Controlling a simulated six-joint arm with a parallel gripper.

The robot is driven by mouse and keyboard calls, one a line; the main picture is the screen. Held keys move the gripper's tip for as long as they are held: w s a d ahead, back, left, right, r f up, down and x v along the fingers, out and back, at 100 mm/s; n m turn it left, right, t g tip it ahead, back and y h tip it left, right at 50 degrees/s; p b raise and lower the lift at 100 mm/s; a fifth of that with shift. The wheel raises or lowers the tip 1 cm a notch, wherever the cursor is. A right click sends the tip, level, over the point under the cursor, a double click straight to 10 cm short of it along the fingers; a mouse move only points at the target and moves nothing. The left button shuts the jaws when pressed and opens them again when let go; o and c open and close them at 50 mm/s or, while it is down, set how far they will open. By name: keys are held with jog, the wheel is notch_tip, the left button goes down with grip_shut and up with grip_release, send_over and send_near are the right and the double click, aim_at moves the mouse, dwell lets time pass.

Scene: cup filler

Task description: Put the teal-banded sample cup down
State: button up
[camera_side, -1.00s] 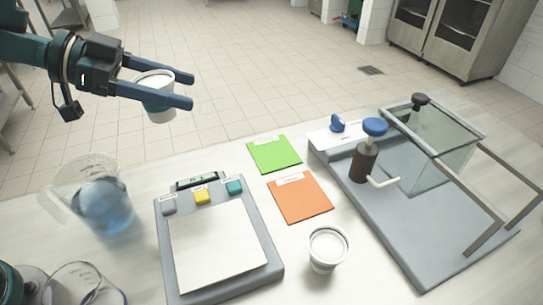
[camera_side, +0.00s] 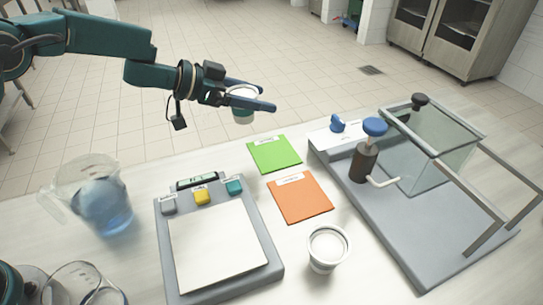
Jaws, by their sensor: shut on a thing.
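The teal-banded sample cup (camera_side: 243,109) is white with a teal band and looks upright. My gripper (camera_side: 254,98) is shut on it and holds it in the air, above and beyond the green card's far edge. The green card (camera_side: 274,154) and the orange card (camera_side: 302,199) lie flat and bare on the table. A second white cup (camera_side: 325,250) stands on the table in front of the orange card. Its band, if any, cannot be made out.
A scale (camera_side: 220,247) with coloured buttons is left of the cards. A jug of blue liquid (camera_side: 103,204) stands further left, near a clear glass vessel (camera_side: 85,290). Right is a grey machine (camera_side: 420,225) with a blue-topped dispenser (camera_side: 366,155) and clear box (camera_side: 435,140).

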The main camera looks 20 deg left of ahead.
jog(key=d+f, duration=0.1)
jog(key=d, duration=0.1)
jog(key=d+f, duration=0.1)
jog(key=d, duration=0.1)
jog(key=d+f, duration=0.2)
jog(key=shift+w+d, duration=0.35)
jog(key=shift+w, duration=0.05)
jog(key=shift+f, duration=2)
jog(key=shift+f, duration=0.2)
jog(key=o, duration=1.3)
jog(key=shift+r, duration=0.15)
